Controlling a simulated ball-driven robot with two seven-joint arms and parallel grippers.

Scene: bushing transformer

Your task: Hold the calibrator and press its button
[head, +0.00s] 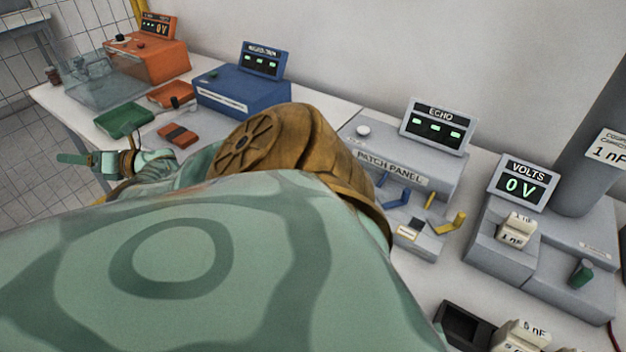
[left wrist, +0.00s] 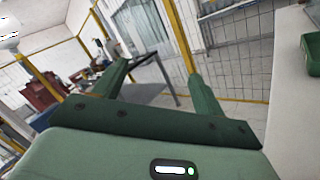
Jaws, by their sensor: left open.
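No label in view names the calibrator. A small orange-and-dark handheld device (head: 178,135) lies on the table, and I cannot tell if it is the calibrator or see a button on it. My left gripper (head: 78,159) is at the table's left front edge, in front of the green tray (head: 125,119) and left of the handheld device, apart from both. In the left wrist view my left gripper (left wrist: 158,82) has its two green fingers spread with nothing between them. My right gripper is not in view.
My arm hides much of the front table. An orange unit (head: 147,58) with a clear box, a blue unit (head: 240,94), a grey patch panel (head: 400,155) and a volts unit (head: 545,240) line the back. The green tray also shows at the left wrist view's right edge (left wrist: 312,52).

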